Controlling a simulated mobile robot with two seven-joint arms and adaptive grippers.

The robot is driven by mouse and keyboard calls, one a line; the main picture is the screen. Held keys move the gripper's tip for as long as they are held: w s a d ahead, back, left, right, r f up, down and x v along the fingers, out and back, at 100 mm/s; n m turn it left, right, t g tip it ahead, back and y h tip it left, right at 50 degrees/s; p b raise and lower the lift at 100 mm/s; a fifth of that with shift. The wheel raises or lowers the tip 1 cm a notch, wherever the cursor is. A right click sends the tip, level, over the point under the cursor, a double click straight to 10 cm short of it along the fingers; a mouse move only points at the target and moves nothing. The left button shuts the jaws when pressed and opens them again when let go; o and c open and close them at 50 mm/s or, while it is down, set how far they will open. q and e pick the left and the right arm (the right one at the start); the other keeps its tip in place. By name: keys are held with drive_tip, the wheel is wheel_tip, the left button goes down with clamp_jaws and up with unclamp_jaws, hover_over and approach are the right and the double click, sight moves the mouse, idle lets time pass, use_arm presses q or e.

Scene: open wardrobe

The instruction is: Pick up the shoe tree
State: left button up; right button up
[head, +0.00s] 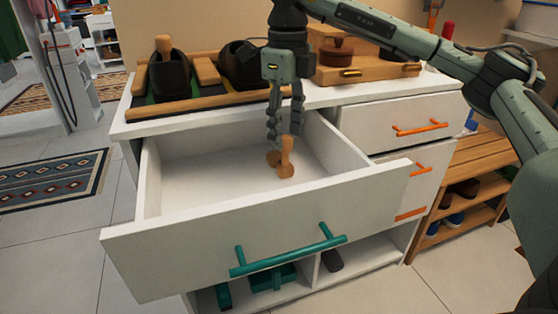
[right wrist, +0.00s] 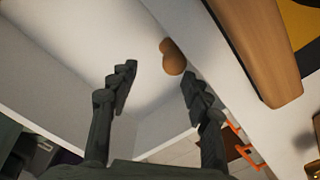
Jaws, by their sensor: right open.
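A tan wooden shoe tree (head: 286,158) is in the open white drawer (head: 240,224), with rounded ends and a narrow middle. My right gripper (head: 284,131) points down into the drawer, open, its fingers just above the shoe tree in the head view. In the right wrist view the shoe tree (right wrist: 172,58) shows beyond the fingertips of the right gripper (right wrist: 159,76), closer to the right-hand finger. The upper part of the shoe tree is partly covered by the fingers in the head view; I see no clear grip. My left gripper is out of view.
On the cabinet top, a wood-edged tray (head: 190,106) holds dark shoes (head: 168,76), one with a wooden piece in it. A wooden box (head: 365,67) stands to its right. The drawer's front, with a teal handle (head: 288,257), and its side walls surround my gripper. The drawer floor is otherwise bare.

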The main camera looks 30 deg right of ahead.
drive_tip(key=f, duration=0.5)
drive_tip(key=shift+s+d+f, duration=0.15)
drive_tip(key=shift+s+f, duration=0.05)
drive_tip(key=shift+s, duration=0.05)
drive_tip(key=shift+c, duration=0.4)
drive_tip(key=c, duration=1)
